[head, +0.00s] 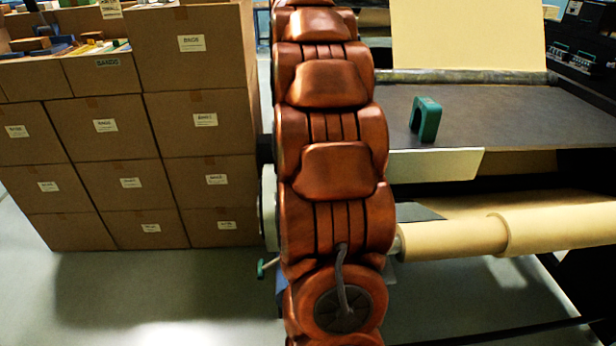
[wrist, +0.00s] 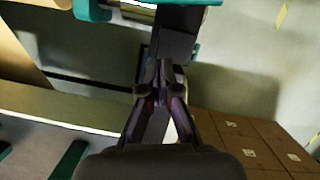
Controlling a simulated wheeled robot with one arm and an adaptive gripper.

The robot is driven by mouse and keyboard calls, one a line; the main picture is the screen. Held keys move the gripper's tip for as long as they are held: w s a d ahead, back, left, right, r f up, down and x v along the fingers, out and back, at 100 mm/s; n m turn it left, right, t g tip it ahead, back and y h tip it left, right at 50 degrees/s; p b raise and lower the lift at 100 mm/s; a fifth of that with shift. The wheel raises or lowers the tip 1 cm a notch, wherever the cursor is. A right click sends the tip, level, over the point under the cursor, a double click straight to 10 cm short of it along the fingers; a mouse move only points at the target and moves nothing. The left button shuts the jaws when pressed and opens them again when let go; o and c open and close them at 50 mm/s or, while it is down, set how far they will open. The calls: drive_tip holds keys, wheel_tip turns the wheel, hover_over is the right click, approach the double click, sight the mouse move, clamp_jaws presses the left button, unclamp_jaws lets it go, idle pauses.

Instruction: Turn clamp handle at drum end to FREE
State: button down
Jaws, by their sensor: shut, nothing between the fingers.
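In the head view, a small lever with a green end (head: 263,268) shows just left of my copper-coloured arm, near the end of the kraft roll (head: 455,240). I cannot tell if it is the clamp handle, and no FREE mark is readable. In the wrist view my gripper (wrist: 162,82) is shut and empty. Its tips point at a dark block (wrist: 178,42) below a teal part (wrist: 180,3); contact cannot be told. A second teal part (wrist: 92,10) is at upper left. My gripper is hidden in the head view.
Stacked cardboard boxes (head: 120,127) stand at left; some show in the wrist view (wrist: 240,140). At right is a machine table (head: 480,110) with a green bracket (head: 426,119) on it. Grey floor (head: 150,295) lies clear in front of the boxes.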

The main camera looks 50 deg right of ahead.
drive_tip(key=shift+p+v, duration=1.35)
drive_tip(key=shift+v, duration=1.05)
drive_tip(key=shift+a, duration=0.1)
drive_tip(key=s+a+f+n+h+p, duration=0.1)
drive_tip(key=s+a+n+p, duration=0.15)
drive_tip(key=a, duration=1.55)
drive_tip(key=s+a+f+n, duration=0.4)
drive_tip(key=s+a+f, duration=0.4)
drive_tip(key=s+a, duration=0.5)
drive_tip(key=shift+s+a+t+h+p, duration=0.25)
drive_tip(key=shift+a+t+h+p, duration=0.05)
drive_tip(key=shift+t+p, duration=0.15)
drive_tip(key=shift+f, duration=0.1)
